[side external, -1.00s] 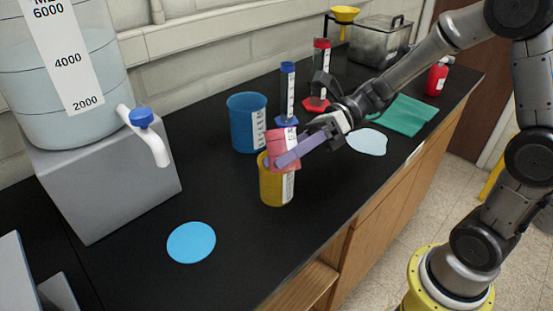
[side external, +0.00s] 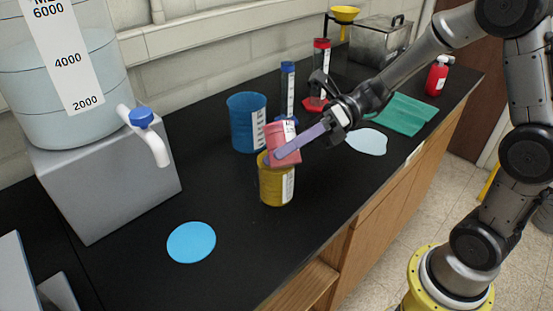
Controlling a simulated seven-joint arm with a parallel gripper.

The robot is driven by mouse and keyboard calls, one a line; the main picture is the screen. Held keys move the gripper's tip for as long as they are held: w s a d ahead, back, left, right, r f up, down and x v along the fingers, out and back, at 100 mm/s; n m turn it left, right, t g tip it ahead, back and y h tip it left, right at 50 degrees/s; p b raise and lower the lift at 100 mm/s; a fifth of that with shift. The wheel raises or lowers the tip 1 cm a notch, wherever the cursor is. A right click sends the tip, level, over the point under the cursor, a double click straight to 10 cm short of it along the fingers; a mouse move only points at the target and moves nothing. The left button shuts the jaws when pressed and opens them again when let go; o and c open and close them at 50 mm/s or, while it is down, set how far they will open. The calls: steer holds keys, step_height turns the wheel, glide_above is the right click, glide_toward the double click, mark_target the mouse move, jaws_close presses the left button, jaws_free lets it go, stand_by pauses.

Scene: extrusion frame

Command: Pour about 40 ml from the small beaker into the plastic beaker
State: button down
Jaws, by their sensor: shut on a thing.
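The small red beaker (side external: 283,145) is in my gripper (side external: 277,157), whose long purple fingers are shut on it. The red beaker is tilted above a yellow beaker (side external: 277,187) that stands upright on the black bench. Its lower end overlaps the yellow beaker's rim in the side view; I cannot tell whether they touch. A larger blue beaker (side external: 246,122) stands upright behind and to the left. I cannot tell which of these is the plastic beaker. The liquid levels and any stream are not visible.
Blue (side external: 288,90) and red (side external: 319,72) cylinders stand behind my gripper. A large water container (side external: 62,95) with a spigot sits on a grey block at left. A blue disc (side external: 191,242) and a green cloth (side external: 405,114) lie flat. The front bench is mostly clear.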

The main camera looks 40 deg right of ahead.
steer(key=shift+w+d+r, duration=0.1)
steer(key=shift+w+d, duration=0.05)
steer(key=shift+d, duration=0.1)
steer(key=shift+r+m, duration=0.15)
steer(key=shift+m, duration=0.25)
steer(key=shift+y, duration=0.3)
steer(key=shift+s+a+m, duration=0.4)
steer(key=shift+s+a, duration=0.05)
steer(key=shift+s, duration=0.1)
steer(key=shift+a, duration=0.1)
steer(key=shift+s+a+f, duration=0.25)
steer(key=shift+s, duration=0.15)
steer(key=shift+m+y, duration=0.3)
steer(key=shift+m, duration=0.1)
